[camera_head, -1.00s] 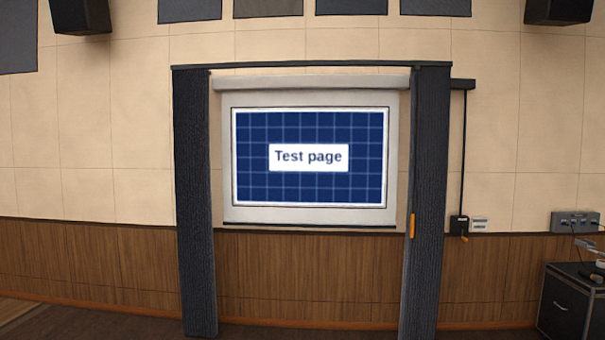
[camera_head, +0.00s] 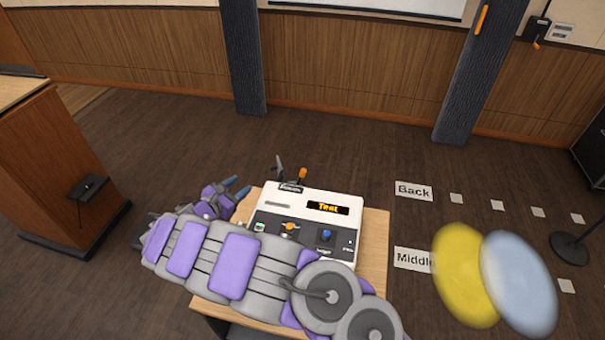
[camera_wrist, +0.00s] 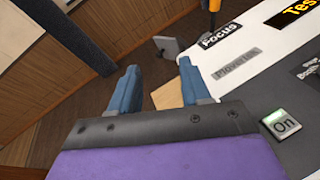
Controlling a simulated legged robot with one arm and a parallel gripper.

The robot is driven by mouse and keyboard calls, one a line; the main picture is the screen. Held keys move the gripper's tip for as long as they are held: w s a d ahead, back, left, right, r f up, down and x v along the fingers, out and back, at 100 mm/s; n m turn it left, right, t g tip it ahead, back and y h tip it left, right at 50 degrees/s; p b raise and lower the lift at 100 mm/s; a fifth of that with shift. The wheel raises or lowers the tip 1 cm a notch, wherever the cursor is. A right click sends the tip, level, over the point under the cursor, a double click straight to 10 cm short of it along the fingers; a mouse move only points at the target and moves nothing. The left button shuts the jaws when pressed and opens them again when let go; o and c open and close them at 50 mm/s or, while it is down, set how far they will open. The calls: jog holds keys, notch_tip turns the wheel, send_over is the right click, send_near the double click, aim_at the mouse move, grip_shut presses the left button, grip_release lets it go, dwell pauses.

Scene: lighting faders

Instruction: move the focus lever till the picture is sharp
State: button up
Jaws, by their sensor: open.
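The white-topped projector (camera_head: 335,205) sits on a small wooden table, its small display reading "Test". The orange-tipped focus lever (camera_head: 302,174) stands at its back left edge, behind the "Focus" label (camera_head: 291,187). In the wrist view the orange lever (camera_wrist: 214,5) is cut off at the top edge, beside the same label (camera_wrist: 221,34). My gripper (camera_head: 237,187) is left of the lever, apart from it. In the wrist view its blue fingers (camera_wrist: 158,72) are spread and empty. Only the screen's lower edge (camera_head: 370,10) shows, so the picture's sharpness cannot be seen.
A grey upright plate (camera_head: 279,166) stands left of the lever. The panel has an orange slider (camera_head: 290,226), a blue knob (camera_head: 327,235) and an "On" button (camera_wrist: 286,125). The table (camera_head: 374,240) has bare wood at right. A wooden lectern (camera_head: 55,165) stands at left.

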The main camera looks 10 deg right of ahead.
aim_at(302, 174)
jog(key=s+d+r+y+b, duration=0.1)
jog(key=s+d, duration=0.2)
jog(key=d, duration=0.4)
jog(key=s+d+r+y+b, duration=0.1)
jog(key=s+d+b, duration=0.15)
jog(key=d, duration=0.35)
jog(key=shift+n, duration=0.3)
jog(key=b+x, duration=0.1)
jog(key=x, duration=0.4)
jog(key=b+x, duration=0.1)
jog(key=x, duration=0.4)
jog(key=f+b+x, duration=0.1)
jog(key=x, duration=0.4)
jog(key=shift+s, duration=0.2)
jog(key=shift+x, duration=0.75)
jog(key=shift+r, duration=0.2)
grip_shut()
